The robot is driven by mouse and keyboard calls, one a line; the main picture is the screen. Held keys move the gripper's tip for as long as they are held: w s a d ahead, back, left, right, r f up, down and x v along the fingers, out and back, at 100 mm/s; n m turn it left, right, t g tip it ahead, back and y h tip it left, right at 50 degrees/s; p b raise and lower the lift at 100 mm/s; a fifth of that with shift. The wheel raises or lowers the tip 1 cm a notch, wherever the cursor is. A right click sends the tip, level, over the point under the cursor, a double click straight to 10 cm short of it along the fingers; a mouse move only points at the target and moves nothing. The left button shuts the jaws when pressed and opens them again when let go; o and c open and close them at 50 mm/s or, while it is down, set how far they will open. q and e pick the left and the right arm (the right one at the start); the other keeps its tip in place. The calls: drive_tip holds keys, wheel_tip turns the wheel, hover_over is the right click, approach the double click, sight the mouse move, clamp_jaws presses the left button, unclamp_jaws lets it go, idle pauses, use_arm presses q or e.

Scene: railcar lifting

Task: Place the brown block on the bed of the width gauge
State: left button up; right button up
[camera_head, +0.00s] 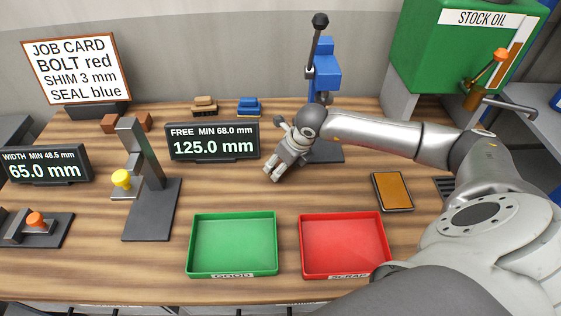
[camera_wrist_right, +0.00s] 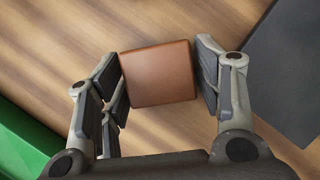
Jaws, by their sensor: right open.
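A brown block (camera_wrist_right: 157,74) lies between the two fingers of my right gripper (camera_wrist_right: 160,78) in the wrist view, with the wooden table beneath it. The fingers are open and close to its sides; I cannot tell whether they touch it. In the head view my right gripper (camera_head: 277,172) points down at mid-table, and the block there is hidden. What looks like the width gauge, a low dark device with an orange knob (camera_head: 35,218), is at the far left below the WIDTH display (camera_head: 46,165) reading 65.0 mm. My left gripper is not in view.
A green tray (camera_head: 232,274) and a red tray (camera_head: 343,275) sit at the front. A tall dark gauge (camera_head: 150,210) with a yellow knob stands left of them. The FREE display (camera_head: 212,142) and a blue press (camera_head: 327,72) are behind. Two brown pieces (camera_head: 109,124) lie near the job card.

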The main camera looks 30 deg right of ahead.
drive_tip(key=shift+w+f, duration=0.1)
drive_tip(key=shift+f, duration=0.05)
drive_tip(key=c, duration=1)
drive_tip(key=shift+o, duration=0.2)
